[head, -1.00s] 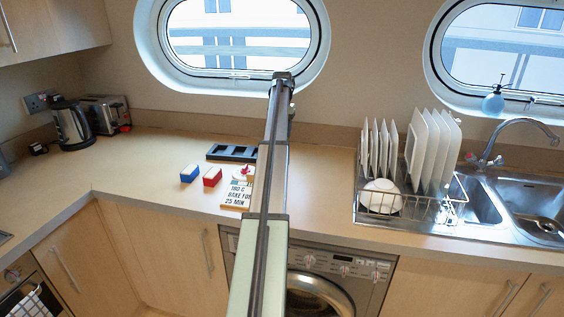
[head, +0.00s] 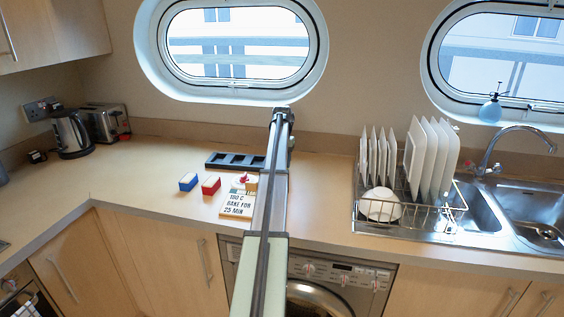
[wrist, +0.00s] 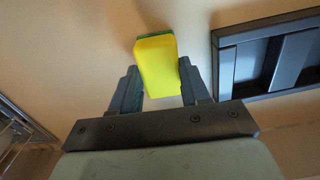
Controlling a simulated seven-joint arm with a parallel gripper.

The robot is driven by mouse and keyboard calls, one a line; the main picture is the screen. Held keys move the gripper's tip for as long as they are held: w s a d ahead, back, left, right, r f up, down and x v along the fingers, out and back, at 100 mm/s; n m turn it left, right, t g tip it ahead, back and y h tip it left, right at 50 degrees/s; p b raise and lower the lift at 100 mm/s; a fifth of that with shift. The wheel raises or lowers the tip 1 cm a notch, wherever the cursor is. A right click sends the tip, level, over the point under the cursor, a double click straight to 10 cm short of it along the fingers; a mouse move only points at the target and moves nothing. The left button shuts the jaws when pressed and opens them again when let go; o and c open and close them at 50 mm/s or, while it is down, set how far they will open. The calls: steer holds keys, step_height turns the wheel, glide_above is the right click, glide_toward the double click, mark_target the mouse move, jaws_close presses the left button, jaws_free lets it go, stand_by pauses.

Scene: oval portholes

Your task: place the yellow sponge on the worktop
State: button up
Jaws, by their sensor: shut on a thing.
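The yellow sponge (wrist: 157,68), with a green layer along its far edge, is between the fingers of my gripper (wrist: 158,72) in the wrist view. The gripper is shut on it. The tan worktop (wrist: 60,50) lies beneath; I cannot tell whether the sponge touches it. In the head view the worktop (head: 130,178) runs along the wall, and my arm hides the gripper and most or all of the sponge.
A dark divided tray (head: 233,161) lies near the arm; it also shows at right in the wrist view (wrist: 226,70). Blue (head: 188,182) and red (head: 211,185) blocks and a lettered sign (head: 238,203) lie left of the arm. A dish rack (head: 400,215) stands right.

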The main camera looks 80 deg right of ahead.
steer(key=o, duration=1)
steer(key=shift+o, duration=0.2)
step_height(320, 180, up, 12)
stand_by(0.4)
